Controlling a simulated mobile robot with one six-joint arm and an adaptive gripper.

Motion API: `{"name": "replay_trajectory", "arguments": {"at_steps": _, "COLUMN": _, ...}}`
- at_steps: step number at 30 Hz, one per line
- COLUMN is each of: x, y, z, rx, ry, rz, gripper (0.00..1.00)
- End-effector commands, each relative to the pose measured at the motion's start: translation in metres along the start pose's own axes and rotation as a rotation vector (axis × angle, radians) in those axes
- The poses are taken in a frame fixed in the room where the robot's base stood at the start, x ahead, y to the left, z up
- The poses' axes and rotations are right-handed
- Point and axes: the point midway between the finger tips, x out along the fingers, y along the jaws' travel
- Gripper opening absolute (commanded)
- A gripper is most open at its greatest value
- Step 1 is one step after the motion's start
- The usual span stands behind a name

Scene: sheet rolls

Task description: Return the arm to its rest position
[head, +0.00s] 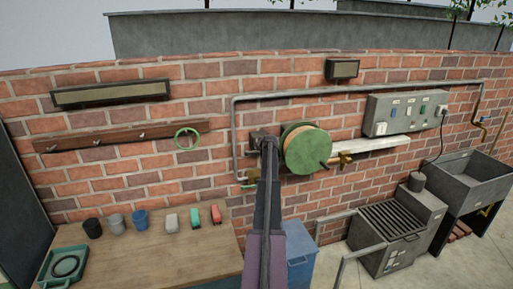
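My arm (264,225) reaches from the bottom centre of the head view up toward the brick wall. It passes the right edge of the wooden table. My gripper (262,140) is at the arm's far end, just left of a green reel (306,149) with an orange-tan rim. It is small and dark here, and its fingers do not show clearly. I cannot tell whether it touches the reel or its mount, or whether it holds anything.
The wooden table (150,250) bears several cups, small coloured items and a green tray (64,265). A blue bin (300,250) stands right of my arm. A grey pipe (234,140), a switch box (405,112) and a white shelf (372,145) are on the wall.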

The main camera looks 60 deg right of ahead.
Motion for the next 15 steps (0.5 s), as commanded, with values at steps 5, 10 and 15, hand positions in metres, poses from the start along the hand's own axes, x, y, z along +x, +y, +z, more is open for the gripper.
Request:
{"name": "replay_trajectory", "arguments": {"at_steps": 5, "x": -0.0031, "y": -0.0049, "z": -0.0002, "rx": -0.002, "ry": 0.000, "rz": -0.003, "gripper": 0.00}}
{"name": "replay_trajectory", "arguments": {"at_steps": 10, "x": -0.0023, "y": -0.0075, "z": -0.0001, "rx": -0.003, "ry": -0.001, "rz": -0.005, "gripper": 0.00}}
{"name": "replay_trajectory", "arguments": {"at_steps": 15, "x": -0.0021, "y": -0.0081, "z": -0.0002, "rx": -0.004, "ry": -0.001, "rz": -0.006, "gripper": 0.00}}
